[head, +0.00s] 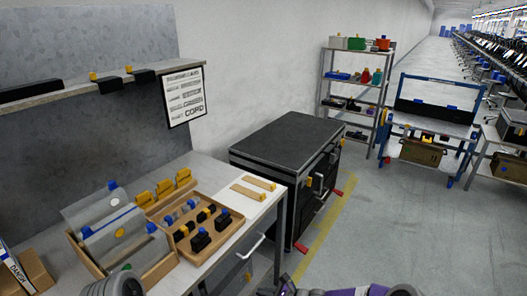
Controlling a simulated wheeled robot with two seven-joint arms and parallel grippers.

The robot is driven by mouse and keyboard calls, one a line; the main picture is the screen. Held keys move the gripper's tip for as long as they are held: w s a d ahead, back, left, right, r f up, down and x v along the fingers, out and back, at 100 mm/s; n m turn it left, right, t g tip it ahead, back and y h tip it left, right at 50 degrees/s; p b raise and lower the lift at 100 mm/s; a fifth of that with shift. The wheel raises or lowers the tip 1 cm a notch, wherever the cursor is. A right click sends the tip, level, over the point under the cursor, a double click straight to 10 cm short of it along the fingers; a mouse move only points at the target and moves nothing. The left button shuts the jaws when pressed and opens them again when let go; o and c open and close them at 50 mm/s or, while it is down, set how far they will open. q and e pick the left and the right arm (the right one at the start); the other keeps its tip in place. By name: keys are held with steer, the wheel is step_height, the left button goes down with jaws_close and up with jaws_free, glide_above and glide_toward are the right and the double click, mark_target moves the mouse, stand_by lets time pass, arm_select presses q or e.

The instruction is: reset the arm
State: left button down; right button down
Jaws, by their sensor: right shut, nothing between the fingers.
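My right gripper (284,287) shows only in part at the bottom edge of the head view, right of the workbench's front edge. It is shut and holds nothing. Purple and grey parts of my right arm run along the bottom edge to its right. A grey rounded part of my left arm shows at the bottom left, in front of the bench. My left gripper itself is not in view.
The workbench (205,163) at left holds a wooden tray of small black, yellow and grey parts (205,225) and a bin with clear panels. A black cabinet (285,140) stands beyond it. Shelving (355,80) stands behind. Floor at right (400,230) is clear.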

steer(key=s+d+f+n+g+h, duration=0.25)
steer(key=s+f+n, duration=0.2)
steer(key=s, duration=0.45)
steer(key=s+d+f+n+g+h, duration=0.2)
steer(key=s+f+n+g, duration=0.3)
steer(key=s, duration=0.5)
steer(key=s+d+r+n+t+h, duration=0.1)
steer(key=s+d+n, duration=0.1)
steer(key=s+n, duration=0.3)
steer(key=s+d+r+n+t+h+p, duration=0.1)
steer(key=s+d+n, duration=0.2)
steer(key=s+n, duration=0.2)
steer(key=shift+s+h, duration=0.2)
steer(key=shift+h, duration=0.15)
steer(key=shift+a+n, duration=0.1)
steer(key=shift+n, duration=0.15)
